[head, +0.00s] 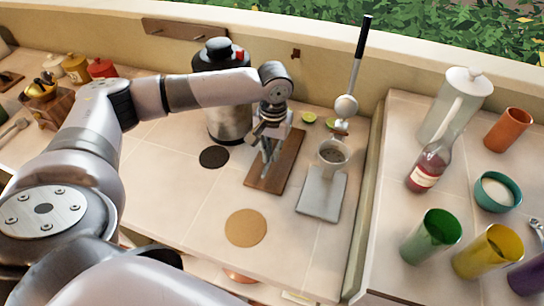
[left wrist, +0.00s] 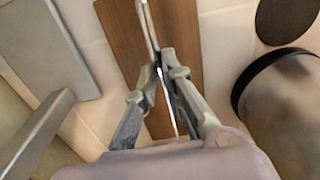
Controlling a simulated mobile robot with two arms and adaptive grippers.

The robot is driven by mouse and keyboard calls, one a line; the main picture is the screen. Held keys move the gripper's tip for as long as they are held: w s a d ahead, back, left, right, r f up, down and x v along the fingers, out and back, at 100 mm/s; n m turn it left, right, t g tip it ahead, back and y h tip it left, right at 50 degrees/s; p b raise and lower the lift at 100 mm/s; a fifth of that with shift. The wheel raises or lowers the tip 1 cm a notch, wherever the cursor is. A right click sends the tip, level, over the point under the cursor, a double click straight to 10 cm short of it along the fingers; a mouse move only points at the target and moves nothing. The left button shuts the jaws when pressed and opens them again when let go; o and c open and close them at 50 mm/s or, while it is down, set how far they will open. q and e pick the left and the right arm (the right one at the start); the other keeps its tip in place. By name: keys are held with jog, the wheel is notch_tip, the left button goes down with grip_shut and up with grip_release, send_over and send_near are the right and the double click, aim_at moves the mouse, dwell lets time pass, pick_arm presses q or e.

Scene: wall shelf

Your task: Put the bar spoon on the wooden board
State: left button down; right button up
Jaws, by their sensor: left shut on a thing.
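The wooden board (head: 290,163) is a dark brown rectangle on the tiled counter, and it also shows in the left wrist view (left wrist: 182,35). My left gripper (head: 267,160) is over the board. In the left wrist view its fingers (left wrist: 163,85) are shut on a thin metal rod, the bar spoon (left wrist: 148,22). The spoon lies across the view of the board, and part of it is hidden between the fingers. I cannot tell whether it touches the board. My right gripper is not in view.
A black-lidded metal canister (head: 228,110) stands left of the board. A grey press (head: 320,197) with a tall black-handled lever stands to the right. A round cork mat (head: 246,228) lies in front. A bottle (head: 428,168) and several cups stand on the right counter.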

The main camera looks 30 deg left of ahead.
pick_arm(q)
jog(key=shift+f, duration=1.55)
jog(key=c, duration=1.7)
grip_release()
jog(key=shift+r, duration=0.5)
notch_tip(320, 180, up, 11)
jog(key=b, duration=0.1)
jog(key=shift+d+r+b, duration=0.15)
jog(key=shift+d+b, duration=0.1)
jog(key=shift+b, duration=0.1)
